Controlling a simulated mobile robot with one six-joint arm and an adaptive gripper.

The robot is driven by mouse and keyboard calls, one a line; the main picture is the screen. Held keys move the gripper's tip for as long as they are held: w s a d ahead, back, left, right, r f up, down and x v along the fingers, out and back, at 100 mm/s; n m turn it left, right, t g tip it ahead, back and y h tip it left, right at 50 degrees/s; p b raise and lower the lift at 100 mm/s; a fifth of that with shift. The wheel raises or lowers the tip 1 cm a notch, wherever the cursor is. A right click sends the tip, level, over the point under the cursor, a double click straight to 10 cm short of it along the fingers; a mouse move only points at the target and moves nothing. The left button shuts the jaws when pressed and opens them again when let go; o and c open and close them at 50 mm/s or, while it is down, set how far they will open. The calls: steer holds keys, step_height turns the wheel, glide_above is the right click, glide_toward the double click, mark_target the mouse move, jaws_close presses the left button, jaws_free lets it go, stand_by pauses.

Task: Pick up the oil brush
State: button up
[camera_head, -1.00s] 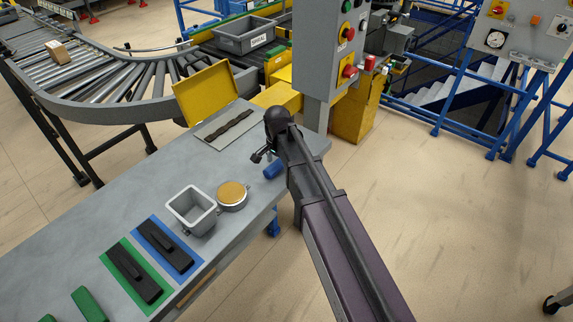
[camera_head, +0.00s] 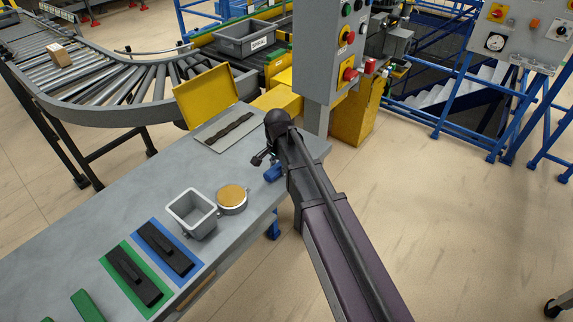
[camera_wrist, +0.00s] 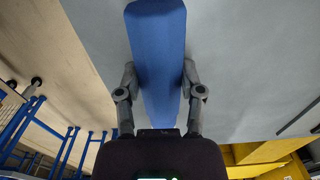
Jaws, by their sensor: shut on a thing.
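A long, plain blue block (camera_wrist: 157,60) lies between the two fingers of my gripper (camera_wrist: 158,72) in the wrist view, and the fingers are shut on its sides. I take it for the oil brush; no bristles show. In the head view the blue block (camera_head: 272,173) is partly hidden by my gripper (camera_head: 263,158), at the right edge of the grey table (camera_head: 110,200). I cannot tell whether it touches the tabletop.
A grey square container (camera_head: 192,212) and a round tin (camera_head: 231,198) stand nearby. Black pieces lie on a blue mat (camera_head: 190,270) and a green mat (camera_head: 113,270). An open yellow-lidded case (camera_head: 207,95) is behind. A grey control box (camera_head: 318,50) stands close beyond the gripper.

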mark_target(279, 166)
steer(key=shift+r, duration=0.1)
step_height(279, 166, up, 3)
steer(key=p, duration=0.3)
steer(key=shift+r, duration=0.15)
steer(key=shift+s+r+p, duration=0.25)
steer(key=shift+s+p, duration=0.05)
steer(key=shift+p, duration=0.2)
steer(key=s+d+r+p, duration=0.1)
steer(key=s+d, duration=0.2)
steer(key=s, duration=1.2)
steer(key=shift+d, duration=0.2)
